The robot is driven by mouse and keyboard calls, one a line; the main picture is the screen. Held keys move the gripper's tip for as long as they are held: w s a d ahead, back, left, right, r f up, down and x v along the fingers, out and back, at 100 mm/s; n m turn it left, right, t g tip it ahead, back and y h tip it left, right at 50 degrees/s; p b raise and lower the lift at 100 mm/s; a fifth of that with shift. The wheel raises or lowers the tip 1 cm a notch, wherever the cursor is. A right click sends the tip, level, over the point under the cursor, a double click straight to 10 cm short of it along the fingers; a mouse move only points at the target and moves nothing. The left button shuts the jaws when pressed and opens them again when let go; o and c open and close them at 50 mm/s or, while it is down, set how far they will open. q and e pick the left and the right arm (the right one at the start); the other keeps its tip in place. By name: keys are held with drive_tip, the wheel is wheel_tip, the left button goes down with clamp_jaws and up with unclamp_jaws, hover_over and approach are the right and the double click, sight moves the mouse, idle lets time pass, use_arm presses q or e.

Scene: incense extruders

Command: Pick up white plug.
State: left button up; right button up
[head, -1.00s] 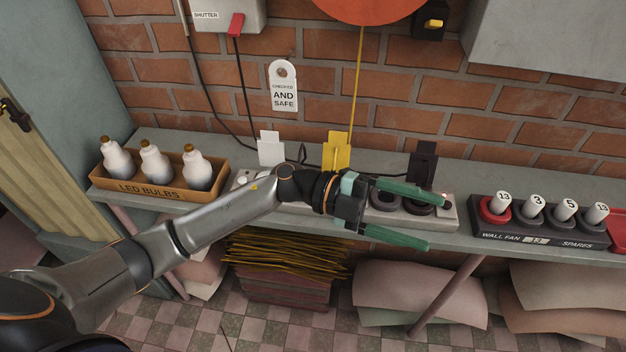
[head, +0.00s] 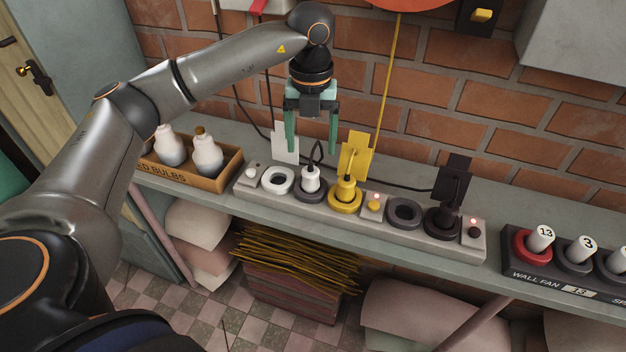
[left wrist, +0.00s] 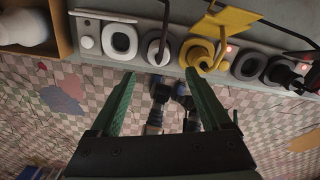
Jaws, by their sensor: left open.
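The white plug (head: 311,181) stands upright in a dark socket of the grey power strip (head: 400,236), with a dark cord looping from its top. It also shows in the left wrist view (left wrist: 157,52), just beyond the fingertips. My left gripper (head: 312,150) points down, open and empty, above and close to the white plug. Its green fingers also show in the left wrist view (left wrist: 160,74), one on each side of the plug's line. No contact with the plug is visible. My right gripper is not in view.
A yellow plug (head: 345,190) sits just right of the white one, and a black plug (head: 444,219) farther right. A white card (head: 285,143) and yellow card (head: 356,155) stand behind. An empty white socket (head: 277,180) is to the left. The brick wall (head: 480,95) closes the back.

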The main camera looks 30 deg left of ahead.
sight(311, 170)
use_arm(q)
drive_tip(key=f, duration=0.9)
drive_tip(key=shift+w+a+f, duration=0.1)
drive_tip(key=shift+a+f, duration=0.1)
clamp_jaws()
idle(0.4)
